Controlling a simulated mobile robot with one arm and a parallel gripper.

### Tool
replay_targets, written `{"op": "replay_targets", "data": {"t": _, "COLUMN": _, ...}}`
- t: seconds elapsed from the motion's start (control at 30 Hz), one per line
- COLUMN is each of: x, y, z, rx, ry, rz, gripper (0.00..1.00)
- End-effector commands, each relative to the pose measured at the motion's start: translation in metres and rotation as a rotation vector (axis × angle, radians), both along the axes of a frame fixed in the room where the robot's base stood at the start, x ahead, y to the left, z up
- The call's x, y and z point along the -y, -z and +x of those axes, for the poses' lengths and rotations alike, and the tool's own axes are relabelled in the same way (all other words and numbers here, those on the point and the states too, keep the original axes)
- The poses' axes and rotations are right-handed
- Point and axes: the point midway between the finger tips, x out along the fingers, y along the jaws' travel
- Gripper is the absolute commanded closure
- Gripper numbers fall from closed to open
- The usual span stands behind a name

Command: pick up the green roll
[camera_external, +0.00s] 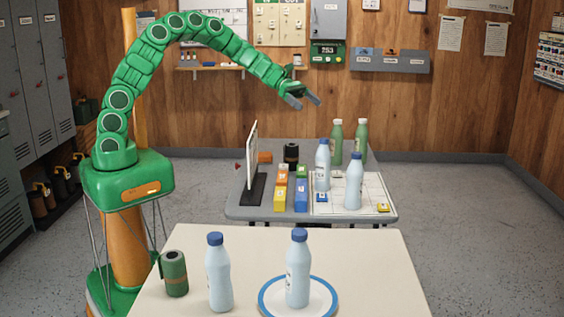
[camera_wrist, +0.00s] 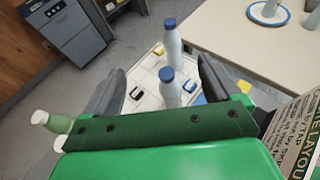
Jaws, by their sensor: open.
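My gripper (camera_external: 305,101) is raised high above the far grey table, well away from the roll. Its two dark fingers are spread apart with nothing held between them; they also show in the wrist view (camera_wrist: 160,78), with blue-capped bottles in the background.
On the near table (camera_external: 375,262), a blue-capped bottle (camera_external: 218,272) stands right of the roll, and another bottle (camera_external: 298,268) stands on a blue-rimmed plate (camera_external: 329,302). The far table (camera_external: 240,212) holds an upright panel (camera_external: 251,160), coloured blocks, a dark roll (camera_external: 291,155) and several bottles.

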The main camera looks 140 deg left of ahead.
Motion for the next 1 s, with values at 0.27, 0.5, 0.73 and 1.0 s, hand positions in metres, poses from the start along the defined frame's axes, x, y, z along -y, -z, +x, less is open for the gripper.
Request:
{"op": "replay_targets", "data": {"t": 0.27, "x": 0.035, "y": -0.012, "z": 0.031, "rx": -0.080, "ry": 0.116, "rz": 0.068, "gripper": 0.09}}
{"op": "replay_targets", "data": {"t": 0.5, "x": 0.101, "y": 0.020, "z": 0.074, "rx": -0.224, "ry": 0.345, "rz": 0.217, "gripper": 0.09}}
{"op": "replay_targets", "data": {"t": 0.73, "x": 0.187, "y": 0.060, "z": 0.109, "rx": -0.397, "ry": 0.690, "rz": 0.464, "gripper": 0.09}}
{"op": "replay_targets", "data": {"t": 1.0, "x": 0.272, "y": 0.098, "z": 0.125, "rx": -0.561, "ry": 1.148, "rz": 0.813, "gripper": 0.09}}
